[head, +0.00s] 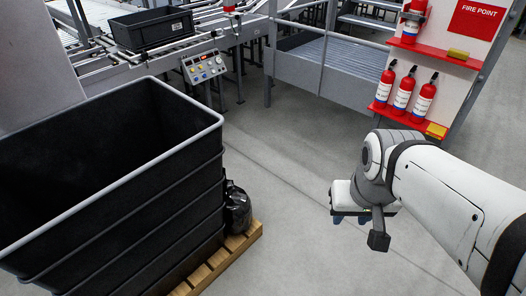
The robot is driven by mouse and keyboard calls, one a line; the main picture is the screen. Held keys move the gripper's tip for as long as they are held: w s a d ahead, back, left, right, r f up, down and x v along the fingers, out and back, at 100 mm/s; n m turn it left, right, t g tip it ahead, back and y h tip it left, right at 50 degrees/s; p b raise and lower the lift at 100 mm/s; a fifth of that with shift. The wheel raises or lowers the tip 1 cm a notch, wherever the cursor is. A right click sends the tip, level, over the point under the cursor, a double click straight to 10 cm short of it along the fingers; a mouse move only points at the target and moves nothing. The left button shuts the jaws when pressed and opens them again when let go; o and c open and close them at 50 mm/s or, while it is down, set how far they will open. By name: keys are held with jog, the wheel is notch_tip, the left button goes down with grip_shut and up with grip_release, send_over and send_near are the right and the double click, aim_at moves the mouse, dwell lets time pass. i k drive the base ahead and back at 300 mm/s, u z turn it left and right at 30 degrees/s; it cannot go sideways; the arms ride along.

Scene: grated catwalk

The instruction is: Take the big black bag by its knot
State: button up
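A black, shiny bag (237,208) sits on a wooden pallet (241,243), against the right side of a big black bin. The bin hides much of the bag, and I cannot make out its knot. My gripper (350,217) is to the right of the bag, apart from it, over the open grey floor. Its fingers point down and are mostly hidden behind the wrist, so I cannot see whether they are open or shut. I see nothing hanging from it.
The tall black bin (120,190) with a grey rim fills the left. Behind are a roller conveyor with a black crate (152,28), a control box (204,66) and a railed metal platform (325,60). A fire point with red extinguishers (404,90) stands right. The middle floor is clear.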

aim_at(239, 218)
jog(key=z, duration=1.25)
jog(key=i, duration=2.9)
jog(key=u, duration=4.15)
jog(key=i, duration=0.75)
jog(key=z, duration=0.15)
